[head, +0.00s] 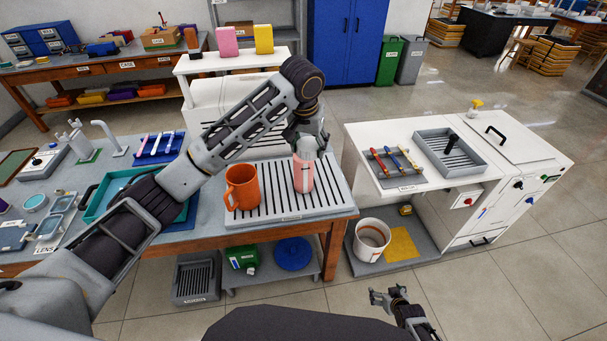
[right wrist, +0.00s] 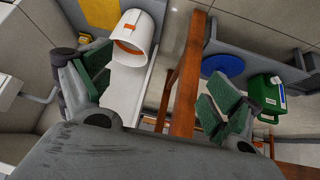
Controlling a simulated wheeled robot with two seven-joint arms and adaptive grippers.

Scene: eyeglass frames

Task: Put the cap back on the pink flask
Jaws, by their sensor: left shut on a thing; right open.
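The pink flask (head: 303,178) stands upright on the grey slatted rack at the right end of the left bench in the head view. My left gripper (head: 307,146) comes down over its top, shut on a small greyish piece that looks like the cap. The fingers hide most of it, and I cannot tell whether it touches the flask's mouth. My right gripper (head: 388,296) is open and empty, low in front of the benches. Its green-padded fingers stand wide apart in the right wrist view (right wrist: 155,92).
An orange mug (head: 242,187) stands just left of the flask on the rack (head: 290,209). A teal tray (head: 98,204) lies further left. A white cabinet (head: 480,215) stands right, with a white bucket (head: 371,238) below. Floor around my right gripper is clear.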

